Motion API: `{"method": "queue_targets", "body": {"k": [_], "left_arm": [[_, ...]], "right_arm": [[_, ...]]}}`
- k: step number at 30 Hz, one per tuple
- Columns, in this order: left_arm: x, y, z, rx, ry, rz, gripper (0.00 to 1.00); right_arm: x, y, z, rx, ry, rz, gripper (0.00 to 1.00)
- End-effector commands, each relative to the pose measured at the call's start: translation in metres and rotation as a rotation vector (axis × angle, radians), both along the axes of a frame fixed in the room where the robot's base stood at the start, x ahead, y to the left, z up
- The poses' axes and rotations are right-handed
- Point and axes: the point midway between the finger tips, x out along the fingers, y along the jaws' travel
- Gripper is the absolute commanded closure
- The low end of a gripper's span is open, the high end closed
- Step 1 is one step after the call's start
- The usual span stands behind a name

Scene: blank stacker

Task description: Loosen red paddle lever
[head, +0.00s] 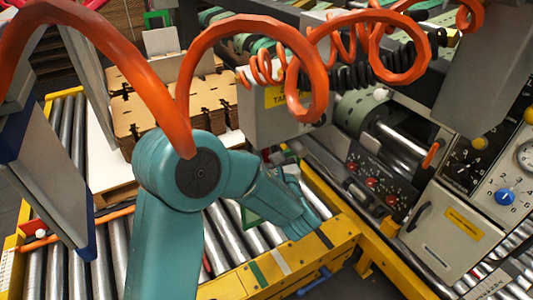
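A teal arm, which I take to be my left one, rises from the bottom left and bends right at a round dark joint. Its end, my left gripper (300,222), points down over the metal rollers near the yellow frame. The fingers blend together, so I cannot tell whether they are open or shut. A small orange-red paddle-shaped lever (431,155) sticks up on the machine at the right, well apart from the gripper. I cannot tell for sure that it is the red paddle lever. My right gripper is not in view.
Thick orange coiled hoses (300,75) hang across the top. Stacked brown boards (175,105) stand behind the arm. A yellow conveyor frame (285,265) with rollers runs along the front. A control panel with a blue knob (505,196) and a grey box (450,232) are at the right.

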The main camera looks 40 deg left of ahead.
Motion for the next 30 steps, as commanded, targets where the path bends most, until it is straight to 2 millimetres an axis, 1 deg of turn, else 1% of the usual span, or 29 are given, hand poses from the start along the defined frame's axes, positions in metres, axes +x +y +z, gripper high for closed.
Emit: {"method": "queue_targets", "body": {"k": [8,9,12,17,20,21,24,27,30], "left_arm": [[0.002,0.002,0.000,0.000,0.000,0.000,0.58],[0.002,0.002,0.000,-0.001,-0.001,0.000,0.71],[0.002,0.002,0.001,0.000,-0.001,0.000,1.00],[0.001,0.002,0.002,0.004,0.007,0.001,1.00],[-0.002,0.004,0.008,0.038,0.088,0.002,1.00],[-0.004,0.005,0.010,0.058,0.137,0.002,1.00],[-0.008,0.007,0.010,0.106,0.248,0.002,1.00],[-0.011,0.007,0.009,0.136,0.318,0.002,1.00],[-0.012,0.008,0.006,0.146,0.341,0.002,1.00]], "right_arm": [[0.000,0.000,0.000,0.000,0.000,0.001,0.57],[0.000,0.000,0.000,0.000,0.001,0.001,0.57],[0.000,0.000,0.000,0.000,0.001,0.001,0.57],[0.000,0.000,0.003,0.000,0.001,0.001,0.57],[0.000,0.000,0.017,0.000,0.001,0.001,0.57],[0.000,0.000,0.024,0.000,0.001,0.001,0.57],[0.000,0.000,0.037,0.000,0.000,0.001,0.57],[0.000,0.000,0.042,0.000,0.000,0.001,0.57],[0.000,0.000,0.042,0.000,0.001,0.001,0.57]]}}
